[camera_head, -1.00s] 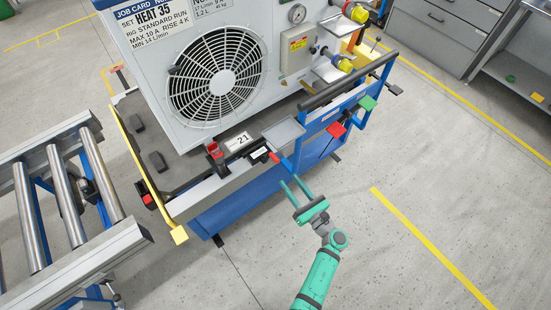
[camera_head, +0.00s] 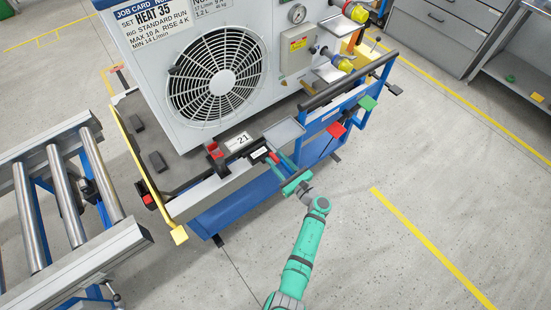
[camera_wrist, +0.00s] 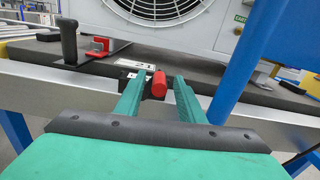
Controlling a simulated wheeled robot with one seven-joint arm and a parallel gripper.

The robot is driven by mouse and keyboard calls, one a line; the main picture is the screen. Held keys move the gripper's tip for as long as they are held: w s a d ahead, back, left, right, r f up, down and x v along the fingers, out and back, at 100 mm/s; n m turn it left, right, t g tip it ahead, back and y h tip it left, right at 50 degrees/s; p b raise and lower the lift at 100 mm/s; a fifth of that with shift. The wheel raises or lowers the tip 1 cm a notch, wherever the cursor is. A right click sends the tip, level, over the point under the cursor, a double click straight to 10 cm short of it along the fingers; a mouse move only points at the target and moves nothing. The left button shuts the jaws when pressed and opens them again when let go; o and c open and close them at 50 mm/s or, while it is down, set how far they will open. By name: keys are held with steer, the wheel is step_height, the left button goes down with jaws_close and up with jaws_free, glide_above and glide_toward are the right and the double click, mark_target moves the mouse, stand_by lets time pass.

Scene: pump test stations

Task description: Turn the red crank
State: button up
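The red crank handle (camera_head: 274,158) is a small red knob on the front edge of the blue trolley, beside a small black-and-white label. In the wrist view the red crank handle (camera_wrist: 159,84) is a short upright rounded grip. My green gripper (camera_head: 281,168) is at the trolley's front edge with its fingers pointing at the handle. In the wrist view my gripper (camera_wrist: 158,92) is open, with one finger on each side of the handle and gaps showing. I cannot tell how far the fingertips reach past it. The crank's shaft is hidden.
A grey fan unit (camera_head: 160,95) stands on the trolley. A red clamp (camera_head: 215,152) and a "21" plate (camera_head: 240,141) are left of the crank. Blue rail posts (camera_wrist: 245,65) rise close on the right. A roller conveyor (camera_head: 65,195) is at left; floor at right is clear.

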steer(key=shift+w+a, duration=0.3)
steer(key=shift+w, duration=0.1)
steer(key=c, duration=0.9)
steer(key=shift+o, duration=0.2)
steer(key=shift+d, duration=0.1)
steer(key=shift+d, duration=0.1)
